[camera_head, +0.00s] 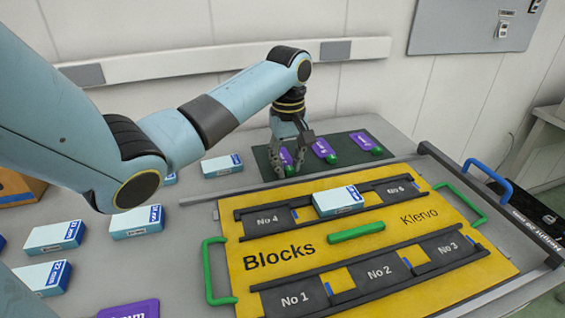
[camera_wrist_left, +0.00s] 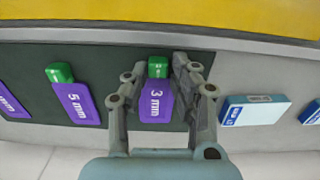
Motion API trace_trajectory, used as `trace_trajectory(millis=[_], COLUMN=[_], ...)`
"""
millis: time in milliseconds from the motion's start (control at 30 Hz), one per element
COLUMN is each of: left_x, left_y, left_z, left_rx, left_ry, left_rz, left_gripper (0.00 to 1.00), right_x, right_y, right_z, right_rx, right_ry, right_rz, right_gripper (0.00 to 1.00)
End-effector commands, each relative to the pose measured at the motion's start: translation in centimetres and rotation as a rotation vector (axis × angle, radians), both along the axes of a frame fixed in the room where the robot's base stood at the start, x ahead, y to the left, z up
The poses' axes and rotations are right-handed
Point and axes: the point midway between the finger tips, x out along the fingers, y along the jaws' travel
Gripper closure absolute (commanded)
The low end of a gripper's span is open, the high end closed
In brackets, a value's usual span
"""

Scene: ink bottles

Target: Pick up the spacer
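Purple spacers with green ends lie in a row on a dark green mat (camera_head: 345,163) at the back of the table. The spacer marked 3 mm (camera_wrist_left: 156,104) is under my left gripper (camera_wrist_left: 158,72); in the head view, this spacer (camera_head: 286,156) is partly hidden by the fingers. My left gripper (camera_head: 289,165) points down, with a finger on each side of the spacer near its green end. The fingers look apart, with a gap at the left one. The 5 mm spacer (camera_wrist_left: 77,103) lies beside it. My right gripper is not in view.
A yellow Blocks board (camera_head: 290,262) with green handles and numbered slots lies in front of the mat. A white-and-blue box (camera_head: 338,201) sits on its back row. Several similar boxes (camera_head: 137,222) and a purple piece (camera_head: 130,310) lie on the left side.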

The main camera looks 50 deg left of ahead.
Motion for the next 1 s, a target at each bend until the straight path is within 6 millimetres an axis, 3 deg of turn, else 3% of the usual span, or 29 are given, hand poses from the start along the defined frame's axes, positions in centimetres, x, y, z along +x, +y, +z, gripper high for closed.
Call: trace_trajectory(millis=[33, 100, 567, 833, 1000], left_x=[-0.1, -0.1, -0.1, 0.0, 2.2], left_y=[0.0, 0.0, 0.1, 0.1, -3.7], left_z=[-0.1, -0.1, 0.3, 4.4, 6.5], left_rx=[0.000, 0.000, 0.001, 0.002, -0.006], left_ry=[0.003, 0.003, 0.004, -0.001, -0.003], left_rz=[0.000, 0.001, 0.001, 0.001, -0.002], left_gripper=[0.88, 0.97, 0.98, 0.98, 0.98], right_x=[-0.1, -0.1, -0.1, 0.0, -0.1], right_y=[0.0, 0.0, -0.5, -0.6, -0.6], right_z=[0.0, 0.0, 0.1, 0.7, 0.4], right_rx=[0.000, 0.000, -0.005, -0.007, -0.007], right_ry=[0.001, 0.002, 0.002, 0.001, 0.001], right_rz=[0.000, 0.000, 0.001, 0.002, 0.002], right_gripper=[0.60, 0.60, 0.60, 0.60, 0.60])
